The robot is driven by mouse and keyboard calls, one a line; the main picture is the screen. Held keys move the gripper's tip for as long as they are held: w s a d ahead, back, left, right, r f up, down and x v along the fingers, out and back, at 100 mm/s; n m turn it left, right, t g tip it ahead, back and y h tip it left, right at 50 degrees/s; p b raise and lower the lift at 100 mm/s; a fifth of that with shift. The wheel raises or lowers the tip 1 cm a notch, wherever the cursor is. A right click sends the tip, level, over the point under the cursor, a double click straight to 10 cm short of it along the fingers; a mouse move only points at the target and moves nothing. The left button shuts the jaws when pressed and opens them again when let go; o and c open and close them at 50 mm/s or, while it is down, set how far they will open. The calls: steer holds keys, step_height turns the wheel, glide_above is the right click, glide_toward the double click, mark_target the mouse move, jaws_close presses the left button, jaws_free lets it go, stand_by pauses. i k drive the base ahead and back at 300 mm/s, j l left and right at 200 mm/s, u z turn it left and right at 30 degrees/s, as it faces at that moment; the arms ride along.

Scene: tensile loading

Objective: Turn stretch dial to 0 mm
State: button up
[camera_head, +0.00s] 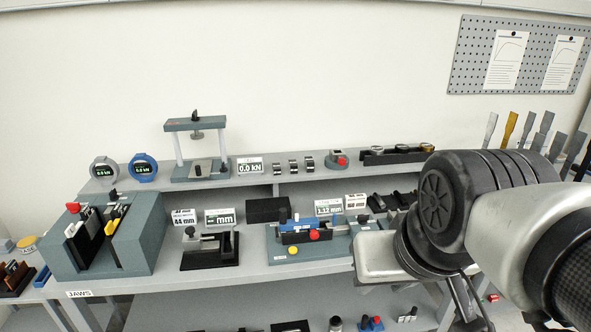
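No dial is clearly labelled as the stretch dial. A blue device (303,225) on the bench has a red knob (314,235) on its front and a yellow button (293,250) below. A sign reading about 1.12 mm (328,207) stands behind it. A small grey block with a red part (338,160) sits on the raised shelf. My arm comes in from the right, over the bench's right end. Dark finger-like parts of my gripper (468,300) show low on the right, away from the blue device. Their tips are cut off or unclear, so their opening cannot be told.
A grey jaw block (145,235) stands at left. A dark-based fixture (208,250) and mm signs (220,217) are mid-bench. A press frame (197,145), two round gauges (143,168) and a 0.0 kN sign (249,166) line the shelf. My arm covers the bench's right part.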

mark_target(363, 220)
steer(key=i+l+u, duration=0.1)
steer(key=i+l, duration=0.25)
steer(key=i, duration=0.15)
steer(key=i+l+u, duration=0.15)
steer(key=i+l, duration=0.2)
steer(key=i, duration=0.2)
